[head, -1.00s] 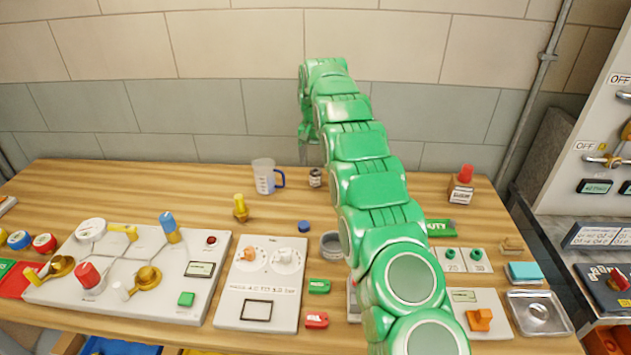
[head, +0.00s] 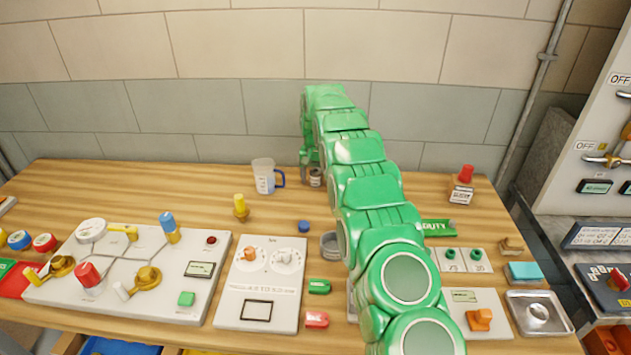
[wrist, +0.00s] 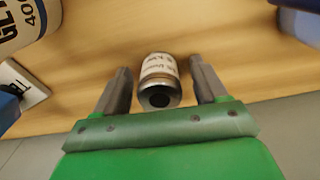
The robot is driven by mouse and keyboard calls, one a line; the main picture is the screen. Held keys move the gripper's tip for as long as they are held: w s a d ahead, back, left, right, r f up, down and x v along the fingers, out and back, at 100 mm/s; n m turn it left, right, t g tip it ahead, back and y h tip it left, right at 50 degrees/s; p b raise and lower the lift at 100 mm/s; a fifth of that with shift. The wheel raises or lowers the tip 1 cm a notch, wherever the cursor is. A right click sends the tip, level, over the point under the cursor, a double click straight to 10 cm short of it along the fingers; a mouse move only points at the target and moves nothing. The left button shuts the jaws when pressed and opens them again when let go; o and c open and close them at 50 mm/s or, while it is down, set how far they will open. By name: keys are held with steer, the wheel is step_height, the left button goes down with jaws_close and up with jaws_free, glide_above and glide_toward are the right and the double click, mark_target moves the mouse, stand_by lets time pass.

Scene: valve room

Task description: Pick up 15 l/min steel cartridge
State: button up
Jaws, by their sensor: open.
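The steel cartridge (wrist: 159,81) is a small dark metal cylinder with a white printed label, too blurred to read surely. In the wrist view it lies between the two open fingers of my gripper (wrist: 160,90), with a gap on each side. In the head view the cartridge (head: 315,178) stands on the wooden table near the back, right of the measuring jug. My gripper (head: 305,170) is low beside it there, partly hidden behind my green arm.
A measuring jug (head: 264,176) with a blue handle stands left of the cartridge. A yellow fitting (head: 240,207), a blue cap (head: 303,227) and a grey dish (head: 330,245) are nearer the front. The wall is close behind.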

mark_target(317, 173)
jaws_close()
stand_by(0.3)
steer(key=shift+r, duration=0.1)
steer(key=shift+r, duration=1.65)
steer(key=shift+s+d+r, duration=0.2)
steer(key=shift+s+r, duration=0.55)
steer(key=shift+r, duration=0.15)
steer(key=s+d+r, duration=0.3)
steer(key=s+r, duration=0.4)
steer(key=s, duration=0.5)
steer(key=shift+r, duration=0.4)
